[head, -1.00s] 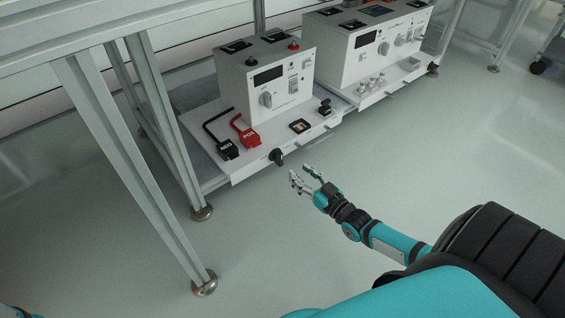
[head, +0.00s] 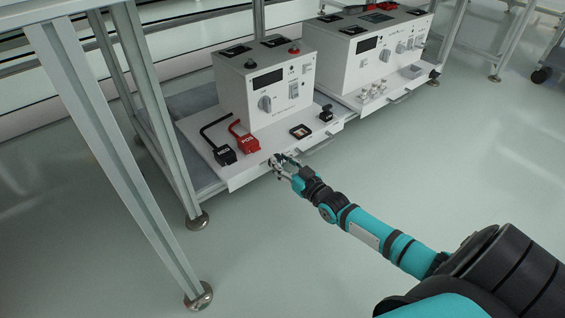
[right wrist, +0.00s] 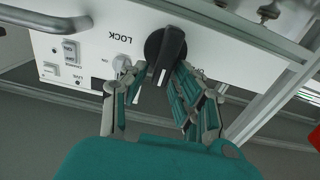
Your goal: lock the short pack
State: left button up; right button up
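The short pack (head: 263,88) is the smaller white unit on the left, on a tray with a front panel. Its black lock knob (right wrist: 168,48) shows in the right wrist view, beside an upside-down LOCK label (right wrist: 118,38). The knob's white pointer line faces down in that picture. My right gripper (head: 278,161) is at the tray's front panel and largely hides the knob in the head view. In the right wrist view its fingers (right wrist: 152,82) are apart, on either side of the knob's lower end. I cannot tell whether they touch it. My left gripper is not in view.
A black plug (head: 224,155) and a red plug (head: 246,143) lie on the tray. A longer white unit (head: 375,50) stands to the right. A metal table leg (head: 120,170) rises at left. The floor in front is clear.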

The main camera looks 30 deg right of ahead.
grip_shut()
jog(key=shift+m, duration=0.3)
jog(key=shift+d+m+p, duration=0.15)
jog(key=shift+m+p, duration=0.35)
jog(key=shift+m, duration=0.1)
jog(key=m, duration=0.5)
jog(key=d+f+m, duration=0.1)
jog(key=m, duration=0.4)
jog(key=d+f+m+b, duration=0.1)
jog(key=m, duration=0.4)
jog(key=shift+f+m, duration=0.15)
jog(key=shift+m, duration=0.55)
jog(key=shift+o, duration=1.6)
grip_release()
